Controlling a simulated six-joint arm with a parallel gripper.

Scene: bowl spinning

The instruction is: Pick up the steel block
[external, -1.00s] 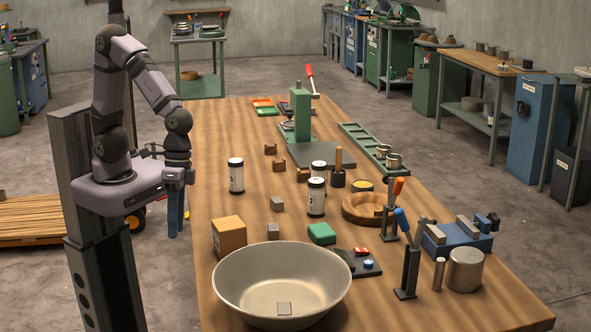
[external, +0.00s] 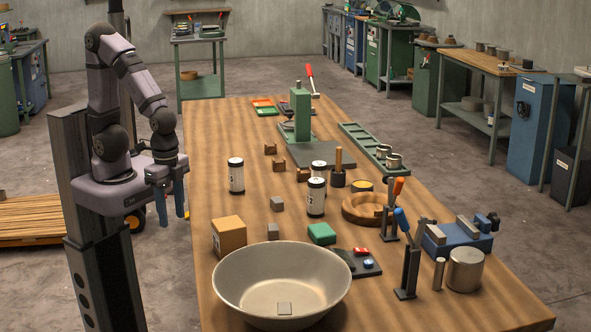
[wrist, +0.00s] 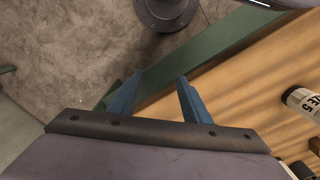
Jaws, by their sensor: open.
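Several small grey blocks look like steel. One grey block (external: 277,204) sits on the table left of the middle, and a second grey block (external: 273,231) sits just nearer, beside the wooden box. I cannot tell which one is the steel block. My gripper (external: 172,219) is open and empty, pointing down just off the table's left edge, left of all these blocks. Its blue fingers (wrist: 160,76) show apart in the wrist view, with no block between them.
A wooden box (external: 229,237) stands behind the bowl.

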